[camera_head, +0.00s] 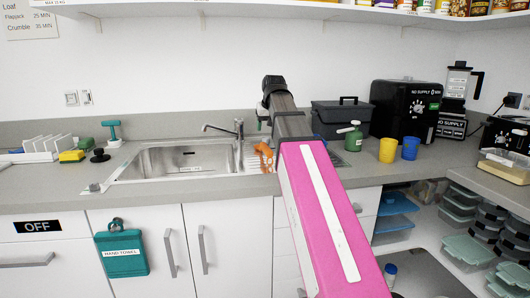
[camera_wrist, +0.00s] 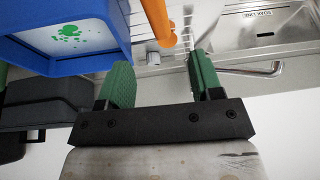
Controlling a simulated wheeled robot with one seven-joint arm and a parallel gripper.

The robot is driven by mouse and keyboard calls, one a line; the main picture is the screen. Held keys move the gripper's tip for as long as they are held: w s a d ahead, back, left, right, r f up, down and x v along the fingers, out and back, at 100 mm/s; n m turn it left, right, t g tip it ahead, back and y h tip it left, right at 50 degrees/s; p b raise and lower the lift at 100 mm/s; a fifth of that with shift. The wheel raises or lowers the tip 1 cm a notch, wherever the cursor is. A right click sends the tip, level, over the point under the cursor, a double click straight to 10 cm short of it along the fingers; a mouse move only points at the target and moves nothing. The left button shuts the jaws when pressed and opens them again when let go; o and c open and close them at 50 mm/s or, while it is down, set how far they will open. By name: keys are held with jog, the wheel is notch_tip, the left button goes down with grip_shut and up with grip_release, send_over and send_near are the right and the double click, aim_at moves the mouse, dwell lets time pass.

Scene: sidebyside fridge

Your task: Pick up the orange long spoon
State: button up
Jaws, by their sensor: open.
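An orange long spoon (camera_wrist: 156,18) shows in the wrist view as a smooth orange handle, its other end cut off by the top edge. In the head view an orange shape (camera_head: 264,155), apparently the spoon, is at the counter just right of the sink, partly behind my arm. My gripper (camera_wrist: 160,66) is open, with green finger pads apart and nothing between them. The handle's near end lies beyond the fingertips, in line with the gap. In the head view my gripper is mostly hidden behind my arm.
A blue container (camera_wrist: 65,60) sits close to the left finger in the wrist view. The metal sink (camera_head: 180,160) with its faucet (camera_head: 238,128) is left of the spoon.

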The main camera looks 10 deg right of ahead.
aim_at(265, 145)
jog(key=shift+s+d+n, duration=0.1)
jog(key=shift+n, duration=0.2)
jog(key=shift+x, duration=5.3)
jog(key=shift+s, duration=0.1)
jog(key=c, duration=1.1)
